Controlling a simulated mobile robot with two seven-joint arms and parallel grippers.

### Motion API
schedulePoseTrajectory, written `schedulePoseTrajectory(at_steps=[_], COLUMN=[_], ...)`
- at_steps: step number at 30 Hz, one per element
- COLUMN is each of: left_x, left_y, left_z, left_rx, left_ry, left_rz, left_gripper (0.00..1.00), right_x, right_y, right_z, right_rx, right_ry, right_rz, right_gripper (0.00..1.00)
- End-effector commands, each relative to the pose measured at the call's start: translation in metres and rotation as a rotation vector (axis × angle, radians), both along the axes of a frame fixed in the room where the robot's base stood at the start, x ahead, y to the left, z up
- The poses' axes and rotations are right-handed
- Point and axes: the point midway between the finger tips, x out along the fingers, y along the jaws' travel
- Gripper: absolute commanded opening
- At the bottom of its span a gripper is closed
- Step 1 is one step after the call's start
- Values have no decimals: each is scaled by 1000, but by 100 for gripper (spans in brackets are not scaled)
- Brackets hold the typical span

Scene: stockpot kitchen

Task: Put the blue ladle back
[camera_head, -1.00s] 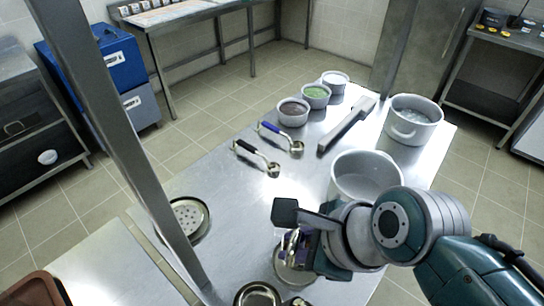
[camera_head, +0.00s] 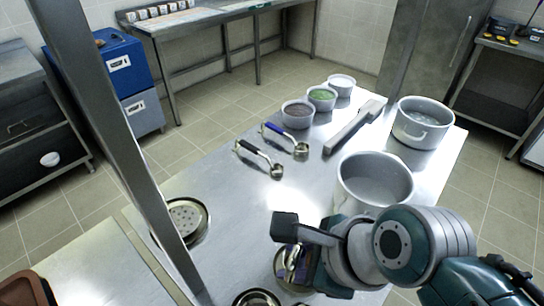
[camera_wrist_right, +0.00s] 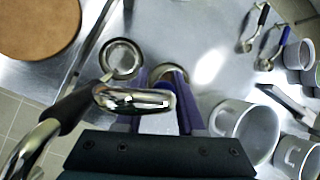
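The blue ladle (camera_head: 272,128) lies on the steel table in the head view, its blue handle toward the upper left and its metal bowl toward the lower right. It also shows at the upper right of the right wrist view (camera_wrist_right: 285,38). A black-handled ladle (camera_head: 246,149) lies beside it. My right gripper (camera_head: 290,262) is low over the near part of the table, well apart from both. In the right wrist view its purple fingers (camera_wrist_right: 160,85) stand apart. A shiny metal piece with a dark grip (camera_wrist_right: 135,98) crosses in front of them; I cannot tell whether it touches. My left gripper is out of view.
A big pot (camera_head: 374,182) stands beside my right arm, another pot (camera_head: 422,122) behind it. Several small bowls (camera_head: 297,114) and a long grey bar (camera_head: 352,130) are farther back. A metal post (camera_head: 115,125) crosses the left. A round perforated dish (camera_head: 186,219) sits beside it.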

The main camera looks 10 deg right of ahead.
Motion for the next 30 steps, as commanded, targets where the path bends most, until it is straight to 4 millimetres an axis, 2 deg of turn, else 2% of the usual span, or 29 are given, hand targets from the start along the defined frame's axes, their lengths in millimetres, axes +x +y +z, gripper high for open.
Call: schedulePoseTrajectory(at_steps=[1, 3, 10, 14, 23, 30], left_x=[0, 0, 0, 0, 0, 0], left_y=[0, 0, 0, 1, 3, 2], left_z=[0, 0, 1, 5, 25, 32], left_rx=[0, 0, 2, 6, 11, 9], left_ry=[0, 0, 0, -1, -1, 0], left_rz=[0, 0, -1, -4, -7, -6], left_gripper=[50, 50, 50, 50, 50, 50], right_x=[0, 0, 0, -2, -25, -42], right_y=[0, 0, 0, -2, -19, -33], right_z=[0, 0, 1, 9, 58, 92], right_rx=[0, 0, 0, 0, 0, 0], right_ry=[0, 0, 0, -2, -3, -2], right_rz=[0, 0, 1, -1, -2, -1], right_gripper=[45, 51, 51, 51, 51, 51])
